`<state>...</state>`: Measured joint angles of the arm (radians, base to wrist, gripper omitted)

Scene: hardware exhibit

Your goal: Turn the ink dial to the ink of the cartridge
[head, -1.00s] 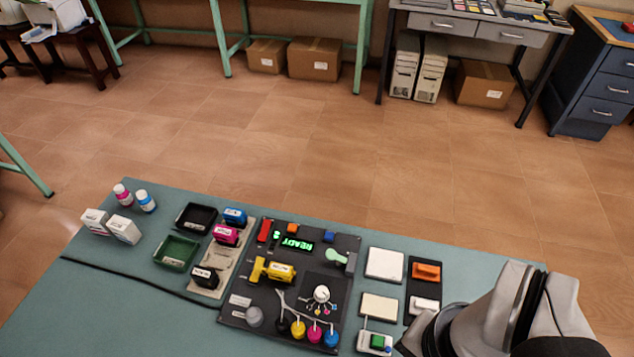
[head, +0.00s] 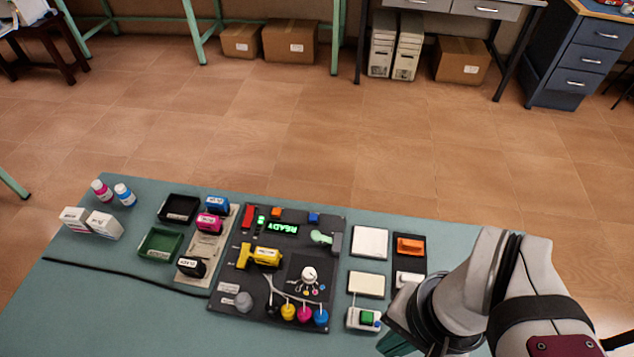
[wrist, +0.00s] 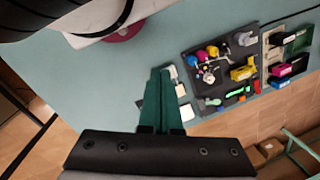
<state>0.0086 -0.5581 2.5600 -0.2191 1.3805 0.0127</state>
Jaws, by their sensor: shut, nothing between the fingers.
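The ink dial (head: 309,275) is a white knob on a dark square of the black panel (head: 228,301), with small coloured dots beside it. Which dot it points to is too small to tell. A yellow cartridge (head: 264,257) with a pale label lies on the panel, left of the dial; it also shows in the wrist view (wrist: 243,72). My gripper (head: 392,343) is at the table's front right, apart from the dial and panel. In the wrist view its green fingers (wrist: 160,78) are together, with nothing between them.
Blue (head: 217,205), magenta (head: 209,223) and black (head: 191,266) cartridges stand on a beige rack left of the panel. A green-lit display (head: 282,228) reads READY. White pads and a green-button box (head: 365,318) lie right of the panel.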

